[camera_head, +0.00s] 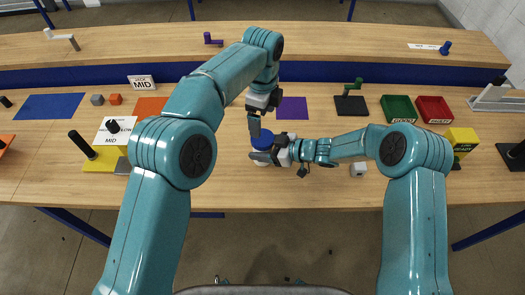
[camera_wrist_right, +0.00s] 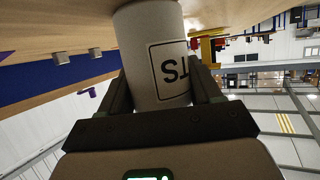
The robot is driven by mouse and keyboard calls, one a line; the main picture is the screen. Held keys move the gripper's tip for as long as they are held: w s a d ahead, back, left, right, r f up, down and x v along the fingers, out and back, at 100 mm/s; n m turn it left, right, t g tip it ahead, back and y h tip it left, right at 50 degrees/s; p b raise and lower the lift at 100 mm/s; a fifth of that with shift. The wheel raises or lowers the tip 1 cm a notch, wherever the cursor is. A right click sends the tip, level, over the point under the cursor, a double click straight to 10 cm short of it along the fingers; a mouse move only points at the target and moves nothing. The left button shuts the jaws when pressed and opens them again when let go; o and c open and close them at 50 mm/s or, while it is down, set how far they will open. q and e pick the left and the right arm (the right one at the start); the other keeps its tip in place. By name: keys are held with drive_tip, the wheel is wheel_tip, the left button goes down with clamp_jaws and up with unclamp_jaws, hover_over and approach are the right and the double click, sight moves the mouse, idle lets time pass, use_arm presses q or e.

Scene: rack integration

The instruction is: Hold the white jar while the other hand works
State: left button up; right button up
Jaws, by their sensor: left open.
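The white jar (camera_wrist_right: 152,45) fills the top middle of the right wrist view, with a black-framed label reading "ST" on its side. In the head view its blue lid (camera_head: 263,139) shows near the front middle of the table, and most of its body is hidden. My right gripper (camera_head: 264,155) comes in from the right at jar height; in the right wrist view its fingers (camera_wrist_right: 162,85) lie against both sides of the jar. My left gripper (camera_head: 256,126) is open, pointing down just above the lid. I cannot tell whether it touches the lid.
Green (camera_head: 398,109) and red (camera_head: 434,110) bins stand at the right, with a yellow block (camera_head: 461,138) nearer. A green-handled piece (camera_head: 351,99) on a black base and a purple mat (camera_head: 292,108) lie behind the jar. A small pale block (camera_head: 358,170) lies right of the jar.

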sight(263, 138)
use_arm(q)
drive_tip(key=shift+w+f, duration=0.1)
drive_tip(key=shift+w, duration=0.05)
drive_tip(key=m, duration=0.2)
drive_tip(key=shift+s+m, duration=0.2)
drive_tip(key=shift+m, duration=0.6)
drive_tip(key=shift+f+m, duration=0.1)
drive_tip(key=shift+m, duration=0.3)
wheel_tip(263, 138, down, 8)
drive_tip(key=shift+r, duration=0.1)
